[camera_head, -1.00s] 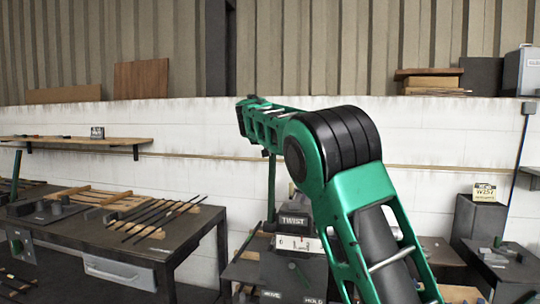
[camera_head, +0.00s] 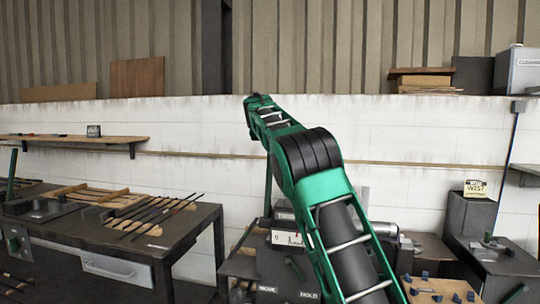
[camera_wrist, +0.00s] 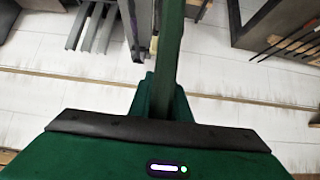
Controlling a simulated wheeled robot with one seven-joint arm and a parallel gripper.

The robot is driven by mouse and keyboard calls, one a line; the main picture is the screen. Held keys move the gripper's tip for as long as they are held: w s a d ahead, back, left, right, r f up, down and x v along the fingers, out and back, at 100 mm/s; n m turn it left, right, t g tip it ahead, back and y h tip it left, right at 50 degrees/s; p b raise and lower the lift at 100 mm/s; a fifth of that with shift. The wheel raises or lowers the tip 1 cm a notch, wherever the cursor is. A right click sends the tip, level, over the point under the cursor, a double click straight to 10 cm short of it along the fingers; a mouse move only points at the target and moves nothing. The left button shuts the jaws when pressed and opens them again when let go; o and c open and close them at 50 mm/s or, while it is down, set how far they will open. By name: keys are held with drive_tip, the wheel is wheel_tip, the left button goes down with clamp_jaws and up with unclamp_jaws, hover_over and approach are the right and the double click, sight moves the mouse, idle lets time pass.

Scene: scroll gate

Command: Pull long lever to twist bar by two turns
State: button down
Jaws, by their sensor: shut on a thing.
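The twisting machine (camera_head: 268,262) stands at the lower middle of the head view, with a white number plate (camera_head: 286,239) and a HOLD label. My arm covers part of it. A long green lever (camera_head: 268,192) rises upright from it, and its upper end is hidden behind my arm. In the wrist view the lever (camera_wrist: 171,45) runs through the middle of the picture into my gripper (camera_wrist: 160,98). My gripper is shut on the lever. The fingertips are hidden in the head view. I cannot make out the bar in the machine or its twist.
A dark workbench (camera_head: 190,235) at left holds wooden racks and several dark rods (camera_head: 160,212). A shelf (camera_head: 75,141) is on the white wall behind. A wooden block with blue pieces (camera_head: 440,290) and a dark cabinet (camera_head: 470,215) stand at right.

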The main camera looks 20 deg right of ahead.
drive_tip(key=shift+w+a+r, duration=0.15)
drive_tip(key=shift+r, duration=0.1)
drive_tip(key=c, duration=1.6)
unclamp_jaws()
drive_tip(key=shift+w+f, duration=0.1)
drive_tip(key=shift+c, duration=0.2)
drive_tip(key=v, duration=1)
drive_tip(key=shift+s, duration=0.3)
